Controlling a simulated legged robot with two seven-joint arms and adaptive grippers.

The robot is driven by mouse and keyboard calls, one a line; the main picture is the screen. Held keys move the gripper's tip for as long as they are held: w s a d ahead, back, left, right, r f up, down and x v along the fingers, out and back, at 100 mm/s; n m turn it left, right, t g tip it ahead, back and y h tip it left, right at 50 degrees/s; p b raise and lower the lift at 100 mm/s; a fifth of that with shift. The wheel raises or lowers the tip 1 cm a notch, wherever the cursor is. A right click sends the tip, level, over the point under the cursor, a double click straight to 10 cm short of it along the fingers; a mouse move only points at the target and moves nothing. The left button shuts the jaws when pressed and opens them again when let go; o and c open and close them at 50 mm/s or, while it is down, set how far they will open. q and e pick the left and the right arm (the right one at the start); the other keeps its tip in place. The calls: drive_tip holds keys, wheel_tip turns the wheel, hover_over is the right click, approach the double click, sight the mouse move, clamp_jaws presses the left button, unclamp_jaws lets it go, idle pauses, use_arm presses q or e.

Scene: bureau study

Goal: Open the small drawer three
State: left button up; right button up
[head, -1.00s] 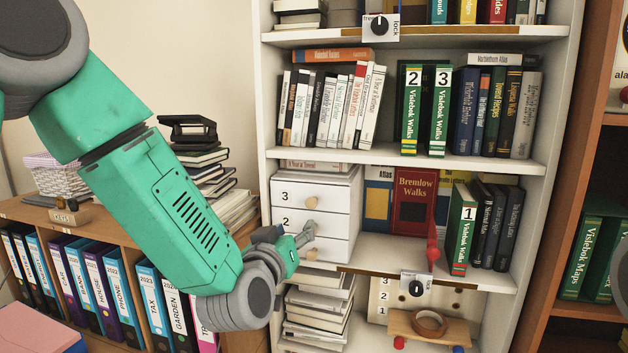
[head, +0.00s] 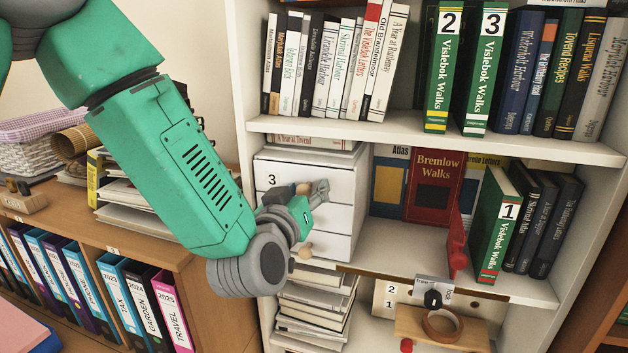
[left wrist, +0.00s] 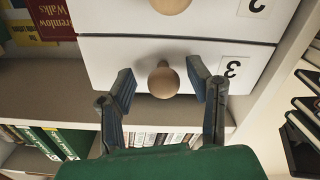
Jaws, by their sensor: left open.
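A small white drawer unit stands on the middle shelf. Its top drawer, labelled 3 (head: 284,174), looks shut and flush with the drawers below. It has a round wooden knob (left wrist: 163,82). My left gripper (head: 318,190) is open in front of drawer three and partly hides the knob. In the left wrist view, which is turned upside down, the open fingers (left wrist: 161,73) stand on either side of the knob, with gaps left between. I cannot tell how far the tips reach past it. The drawer labelled 2 (left wrist: 205,18) also looks shut. My right gripper is out of view.
Flat books (head: 305,140) lie on top of the drawer unit. A stack of books (head: 315,318) is below. The shelf front between is fairly clear.

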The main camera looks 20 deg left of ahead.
use_arm(q)
drive_tip(key=shift+w+a, duration=0.2)
drive_tip(key=shift+s+a, duration=0.15)
drive_tip(key=shift+s, duration=0.05)
clamp_jaws()
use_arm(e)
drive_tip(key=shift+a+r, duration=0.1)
use_arm(q)
drive_tip(key=shift+d, duration=0.2)
drive_tip(key=shift+s, duration=0.1)
